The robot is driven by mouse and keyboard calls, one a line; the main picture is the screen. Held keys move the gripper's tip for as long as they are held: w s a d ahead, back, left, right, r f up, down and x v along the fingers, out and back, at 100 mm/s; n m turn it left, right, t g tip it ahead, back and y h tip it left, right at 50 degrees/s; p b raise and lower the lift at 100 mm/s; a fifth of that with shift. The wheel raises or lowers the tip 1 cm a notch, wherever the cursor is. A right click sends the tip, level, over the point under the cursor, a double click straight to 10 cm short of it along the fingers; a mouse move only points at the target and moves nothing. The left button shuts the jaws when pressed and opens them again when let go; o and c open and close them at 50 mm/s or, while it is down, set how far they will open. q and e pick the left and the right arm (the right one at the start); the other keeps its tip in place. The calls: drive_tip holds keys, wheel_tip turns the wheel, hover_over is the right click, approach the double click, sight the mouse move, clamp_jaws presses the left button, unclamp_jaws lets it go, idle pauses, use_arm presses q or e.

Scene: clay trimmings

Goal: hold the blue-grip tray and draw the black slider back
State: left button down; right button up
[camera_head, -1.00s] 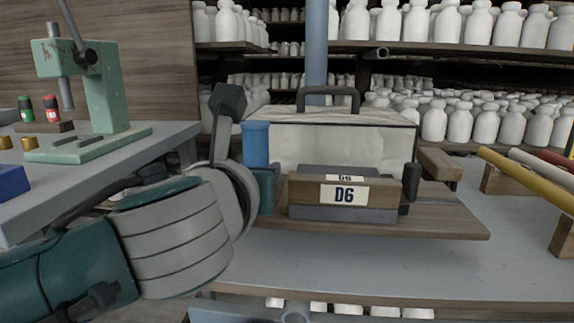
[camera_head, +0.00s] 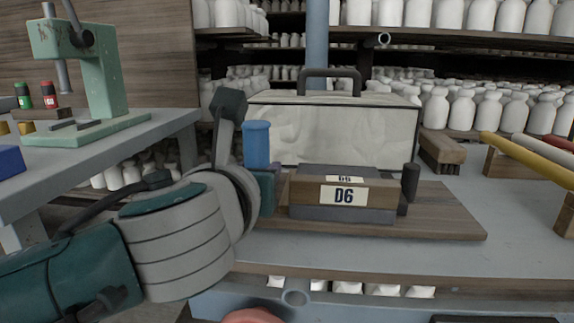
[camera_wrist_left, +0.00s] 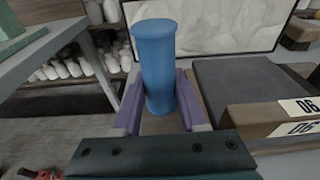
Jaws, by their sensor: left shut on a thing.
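The tray carries a wooden block with a D6 label (camera_head: 345,194) on a grey base and sits over a flat wooden board (camera_head: 450,212). Its upright blue grip (camera_head: 257,145) stands at the left end. The black slider (camera_head: 410,182) stands upright at the right end. My left gripper (camera_head: 262,185) is shut on the blue grip. In the left wrist view the blue grip (camera_wrist_left: 157,62) stands between the two purple fingers, with D6 labels at the right. My right gripper is not in view.
A pale case (camera_head: 340,138) with a dark handle stands behind the tray. A brush (camera_head: 440,150) and long tubes (camera_head: 530,160) lie at the right. A green press (camera_head: 100,75) stands on the left table. Grey bench (camera_head: 520,220) shows clear at the right.

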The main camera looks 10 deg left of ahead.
use_arm(q)
drive_tip(key=shift+f, duration=0.1)
idle(0.3)
drive_tip(key=shift+p, duration=0.35)
drive_tip(key=shift+f, duration=0.25)
idle(0.8)
